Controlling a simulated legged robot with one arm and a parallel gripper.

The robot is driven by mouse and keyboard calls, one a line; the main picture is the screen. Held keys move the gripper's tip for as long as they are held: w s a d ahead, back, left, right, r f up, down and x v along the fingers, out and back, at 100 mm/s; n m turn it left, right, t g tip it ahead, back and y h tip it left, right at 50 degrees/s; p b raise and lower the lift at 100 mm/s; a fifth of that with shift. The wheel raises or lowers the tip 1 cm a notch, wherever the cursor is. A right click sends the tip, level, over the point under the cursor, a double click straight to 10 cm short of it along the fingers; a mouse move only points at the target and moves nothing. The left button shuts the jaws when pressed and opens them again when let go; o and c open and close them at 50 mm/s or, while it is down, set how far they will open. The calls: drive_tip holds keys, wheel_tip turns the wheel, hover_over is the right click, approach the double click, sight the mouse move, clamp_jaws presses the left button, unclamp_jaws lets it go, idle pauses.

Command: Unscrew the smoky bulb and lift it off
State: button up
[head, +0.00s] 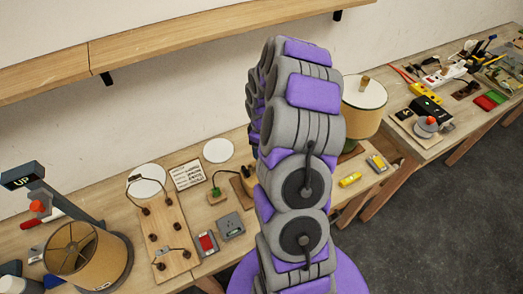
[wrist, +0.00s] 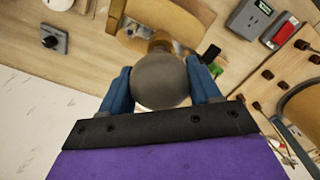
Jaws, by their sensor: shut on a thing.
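The smoky bulb (wrist: 160,82) is a grey, rounded glass in the middle of the wrist view. My gripper (wrist: 162,90) has its two blue fingers on either side of the glass and is shut on it. The bulb's brass-coloured base (wrist: 160,43) shows at its far end, pointing away from me toward a wooden block (wrist: 178,22). I cannot tell whether the base is still seated in a socket. In the head view my own arm hides the gripper and the bulb.
Another shaded lamp (head: 362,108) stands right of my arm.

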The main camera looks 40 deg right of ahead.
drive_tip(key=shift+r, duration=0.15)
drive_tip(key=shift+r+p, duration=0.65)
drive_tip(key=shift+r, duration=1.7)
